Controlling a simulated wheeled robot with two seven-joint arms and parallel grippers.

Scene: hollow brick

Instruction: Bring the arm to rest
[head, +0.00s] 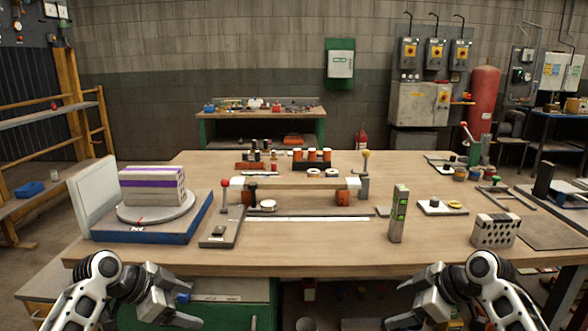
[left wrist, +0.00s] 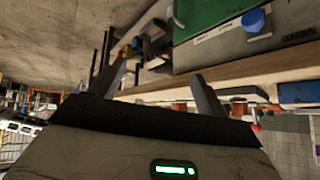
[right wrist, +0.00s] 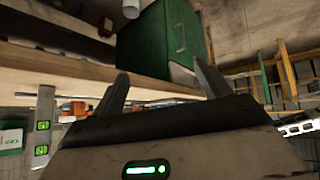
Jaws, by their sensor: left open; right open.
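My left gripper (head: 186,303) is low at the left, in front of the workbench's front edge and below the top. It is open and its jaws are empty; its two spread fingers also show in the left wrist view (left wrist: 161,70). My right gripper (head: 398,304) is at a similar height on the right, also in front of the bench. It is open and empty, with spread fingers in the right wrist view (right wrist: 161,70). A grey hollow brick with holes (head: 495,231) stands on the bench at the right, apart from both grippers.
The wooden workbench (head: 330,256) spans the view. On it are a stack with purple bands (head: 152,186) on a round plate at the left, a fixture with a red-knobbed lever (head: 225,205) and an upright level (head: 399,213). Green drawers (head: 215,314) are under the bench.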

